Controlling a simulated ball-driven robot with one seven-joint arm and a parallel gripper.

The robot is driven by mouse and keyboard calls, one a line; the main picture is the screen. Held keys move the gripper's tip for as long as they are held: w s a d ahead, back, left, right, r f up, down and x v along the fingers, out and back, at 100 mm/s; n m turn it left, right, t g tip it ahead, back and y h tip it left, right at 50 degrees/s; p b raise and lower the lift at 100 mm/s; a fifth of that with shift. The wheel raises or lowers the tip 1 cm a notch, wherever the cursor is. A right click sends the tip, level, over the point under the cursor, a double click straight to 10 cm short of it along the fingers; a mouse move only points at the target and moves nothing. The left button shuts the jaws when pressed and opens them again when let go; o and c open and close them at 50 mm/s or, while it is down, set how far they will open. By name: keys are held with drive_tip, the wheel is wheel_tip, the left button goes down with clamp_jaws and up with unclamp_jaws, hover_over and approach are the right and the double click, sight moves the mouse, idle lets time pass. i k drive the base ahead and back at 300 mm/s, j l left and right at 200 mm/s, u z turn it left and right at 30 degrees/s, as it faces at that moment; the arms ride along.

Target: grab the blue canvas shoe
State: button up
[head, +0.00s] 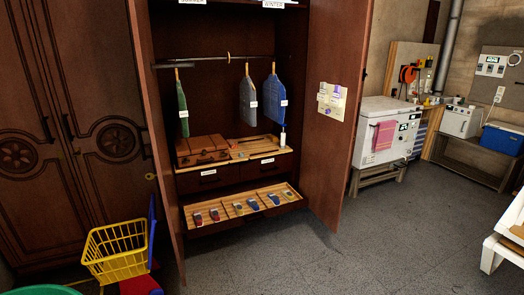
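A shallow pull-out tray (228,225) low in the open wardrobe holds several small shoes in divided compartments. Blue shoes (254,204) show in the middle and right compartments, and another blue shoe (274,199) lies further right. Red shoes (214,214) lie in the left compartments. The shoes are too small here to tell which is canvas. My gripper does not show in the head view.
The wardrobe's right door (325,115) stands open. A yellow basket (117,250) stands at the lower left. Above the tray are closed drawers (208,178), a brown case (201,149) and hanging clothes (248,100). Grey floor (345,255) is clear in front and right.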

sight(273, 198)
drive_tip(key=i, duration=2.3)
drive_tip(key=i+l+u, duration=0.1)
drive_tip(key=i, duration=1.05)
drive_tip(key=i+l, duration=0.1)
drive_tip(key=i, duration=1.05)
